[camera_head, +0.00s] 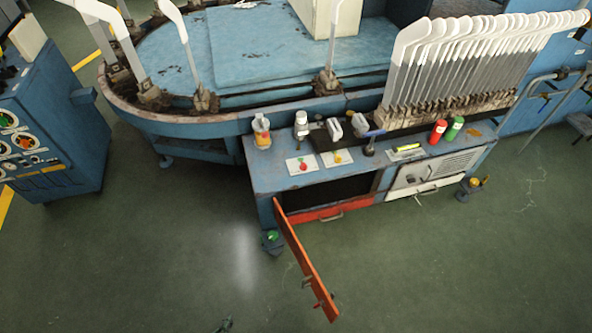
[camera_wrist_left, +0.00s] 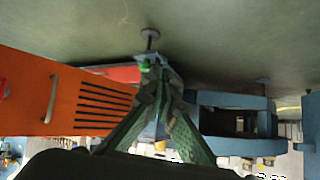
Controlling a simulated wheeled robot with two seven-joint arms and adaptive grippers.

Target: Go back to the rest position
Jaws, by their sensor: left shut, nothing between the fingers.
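My left gripper (camera_head: 225,325) shows only as a small dark tip at the bottom edge of the head view. It is over the green floor, left of the open orange door (camera_head: 305,262), and apart from it. In the left wrist view its two green-padded fingers (camera_wrist_left: 160,85) come together at the tips, shut with nothing between them. The orange door also shows at the left of that view (camera_wrist_left: 65,92). My right gripper is in neither view.
The blue workbench (camera_head: 262,180) carries a bottle (camera_head: 262,132), cards, red (camera_head: 438,132) and green (camera_head: 455,128) cans and a row of white boards (camera_head: 480,50). A blue control cabinet (camera_head: 55,110) stands left. The floor (camera_head: 130,260) is clear at lower left.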

